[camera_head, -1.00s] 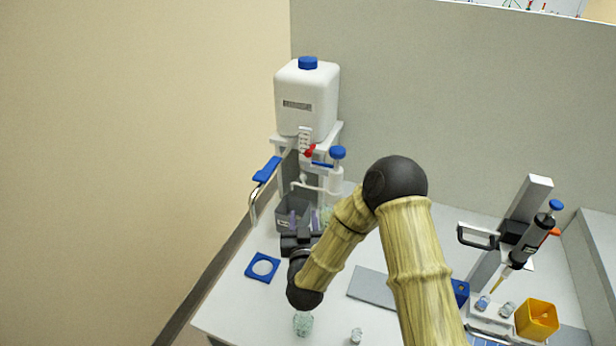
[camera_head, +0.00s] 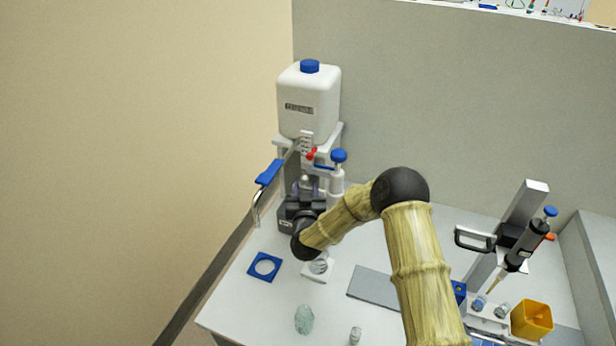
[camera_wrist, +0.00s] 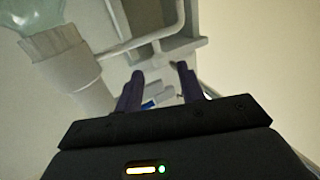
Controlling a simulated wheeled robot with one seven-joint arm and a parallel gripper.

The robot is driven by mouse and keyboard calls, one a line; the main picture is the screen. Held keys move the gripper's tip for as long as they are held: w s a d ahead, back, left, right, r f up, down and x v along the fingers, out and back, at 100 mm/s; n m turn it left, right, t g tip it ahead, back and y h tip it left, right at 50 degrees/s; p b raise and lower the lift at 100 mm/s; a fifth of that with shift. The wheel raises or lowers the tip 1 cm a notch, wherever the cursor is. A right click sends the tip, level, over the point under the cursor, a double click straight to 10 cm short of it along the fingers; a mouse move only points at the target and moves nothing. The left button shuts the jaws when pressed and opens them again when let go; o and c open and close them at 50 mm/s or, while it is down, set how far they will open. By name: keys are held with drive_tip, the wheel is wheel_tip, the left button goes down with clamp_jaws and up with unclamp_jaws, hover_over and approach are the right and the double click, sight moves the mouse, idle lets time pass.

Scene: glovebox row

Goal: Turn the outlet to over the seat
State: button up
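A white dispenser with a blue cap (camera_head: 339,156) stands below the white tank (camera_head: 308,105). A thin white outlet tube (camera_wrist: 180,22), seemingly the dispenser's, bends beyond my fingers in the wrist view; the head view largely hides it behind my gripper. My gripper (camera_head: 307,188) is in front of the dispenser stand. In the wrist view its two dark purple fingers (camera_wrist: 160,92) are apart, with nothing clearly held between them. A blue square plate with a round opening (camera_head: 252,274) lies on the bench at left. A white base with a round glass piece (camera_head: 313,278) sits near my wrist; I cannot tell which is the seat.
A blue-handled lever (camera_head: 268,172) with a curved metal rod sticks out left of the stand. A greenish glass vessel (camera_head: 304,319) and a small vial (camera_head: 355,335) stand at the front. A grey plate (camera_head: 372,286), a pipette stand (camera_head: 521,212) and a yellow box (camera_head: 532,320) are at right.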

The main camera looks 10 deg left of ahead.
sight(305, 180)
drive_tip(key=shift+p+x, duration=0.4)
drive_tip(key=shift+x, duration=2.05)
drive_tip(key=shift+s+a, duration=0.1)
drive_tip(key=shift+c, duration=0.2)
